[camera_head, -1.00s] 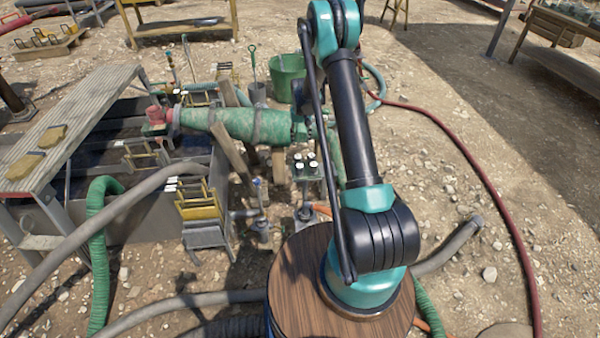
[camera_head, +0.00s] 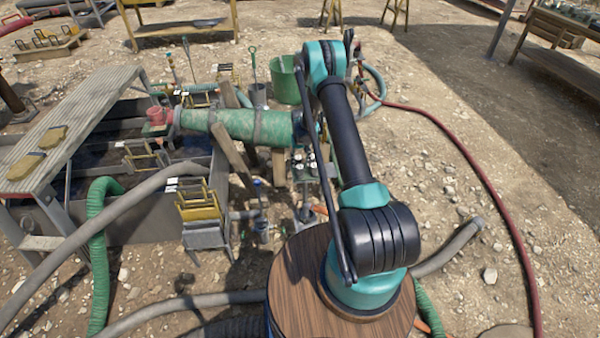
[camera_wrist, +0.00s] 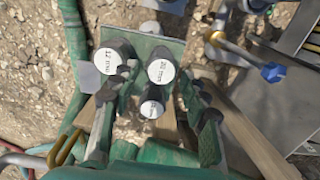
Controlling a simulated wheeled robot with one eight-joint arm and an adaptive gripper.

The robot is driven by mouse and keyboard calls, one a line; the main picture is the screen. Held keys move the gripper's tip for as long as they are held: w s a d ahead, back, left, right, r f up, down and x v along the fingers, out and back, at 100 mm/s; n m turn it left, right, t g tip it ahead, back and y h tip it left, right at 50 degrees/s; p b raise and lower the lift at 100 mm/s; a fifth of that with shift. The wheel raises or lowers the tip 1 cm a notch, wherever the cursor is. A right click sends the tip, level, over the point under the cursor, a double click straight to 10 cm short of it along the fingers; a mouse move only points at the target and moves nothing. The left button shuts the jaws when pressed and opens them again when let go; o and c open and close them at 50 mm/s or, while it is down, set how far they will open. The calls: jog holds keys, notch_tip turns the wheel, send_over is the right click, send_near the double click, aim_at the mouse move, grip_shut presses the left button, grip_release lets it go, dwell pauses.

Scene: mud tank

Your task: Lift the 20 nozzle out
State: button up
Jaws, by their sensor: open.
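A green nozzle rack (camera_wrist: 172,47) holds several dark nozzles with round white tops in the wrist view. The 20 nozzle (camera_wrist: 161,72) has a top that reads 20 mm and stands at the middle right. A nozzle marked 12 mm (camera_wrist: 112,57) is on its left, and a smaller-looking one (camera_wrist: 152,109) with an unclear label is just below it. My gripper (camera_wrist: 159,80) is open, with one finger on each side of the 20 nozzle. I cannot tell whether either finger touches a nozzle. In the head view the rack (camera_head: 305,172) is partly hidden by my arm.
A valve with a blue knob (camera_wrist: 272,72) stands right of the rack. A green wrapped pipe (camera_head: 240,125) runs close behind the rack, with wooden props (camera_head: 232,155) beneath. A yellow-framed stand (camera_head: 203,215) is to the left. Open gravel lies to the right.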

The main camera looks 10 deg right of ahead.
aim_at(300, 166)
jog(key=shift+w+a+f, duration=0.1)
jog(key=shift+w+f, duration=0.05)
jog(key=shift+f, duration=2.1)
jog(key=c, duration=0.9)
jog(key=shift+r, duration=0.15)
jog(key=shift+c, duration=0.2)
notch_tip(300, 166, up, 20)
